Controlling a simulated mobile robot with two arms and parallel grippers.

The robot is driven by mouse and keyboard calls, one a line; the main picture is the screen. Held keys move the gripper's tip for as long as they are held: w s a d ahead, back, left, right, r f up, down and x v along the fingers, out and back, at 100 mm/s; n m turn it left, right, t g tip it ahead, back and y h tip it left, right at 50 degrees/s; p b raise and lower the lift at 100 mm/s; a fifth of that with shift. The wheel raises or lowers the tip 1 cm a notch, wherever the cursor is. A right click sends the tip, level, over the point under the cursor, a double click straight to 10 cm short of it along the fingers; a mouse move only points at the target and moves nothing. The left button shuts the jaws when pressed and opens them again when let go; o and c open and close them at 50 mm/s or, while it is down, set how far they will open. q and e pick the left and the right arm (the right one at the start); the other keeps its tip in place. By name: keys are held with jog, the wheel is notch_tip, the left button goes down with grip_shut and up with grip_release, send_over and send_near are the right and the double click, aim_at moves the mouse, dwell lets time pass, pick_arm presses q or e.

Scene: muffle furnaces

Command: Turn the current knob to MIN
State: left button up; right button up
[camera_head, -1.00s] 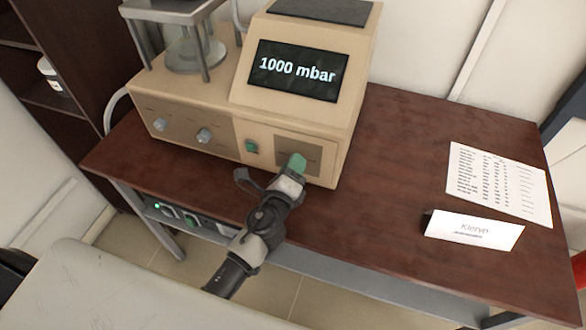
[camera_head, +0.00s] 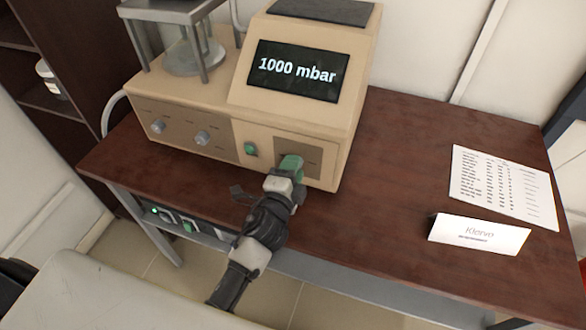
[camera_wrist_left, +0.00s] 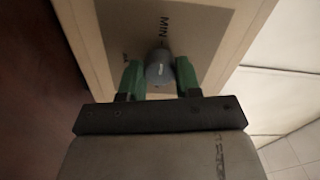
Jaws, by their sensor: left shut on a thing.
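The beige device (camera_head: 262,117) stands on the brown table, and its screen reads 1000 mbar. In the left wrist view, a grey knob (camera_wrist_left: 160,69) sits on a dark panel (camera_wrist_left: 185,28) of the device front, with the word MIN printed beside it. My left gripper (camera_wrist_left: 160,76) has its two green fingers on either side of this knob and is shut on it. In the head view, the left gripper (camera_head: 290,166) is at the lower right panel of the device, and it hides the knob there. My right gripper is not in view.
Two other knobs, a left one (camera_head: 158,126) and a right one (camera_head: 202,138), and a green switch (camera_head: 250,149) are on the device front. A printed sheet (camera_head: 503,187) and a name card (camera_head: 478,233) lie to the right. The table (camera_head: 400,165) between is clear.

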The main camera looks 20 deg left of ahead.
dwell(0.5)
pick_arm(q)
jog(key=o, duration=0.9)
jog(key=shift+s, duration=0.1)
jog(key=shift+s+a+b, duration=0.2)
jog(key=shift+s+b, duration=1.05)
jog(key=shift+s, duration=4.1)
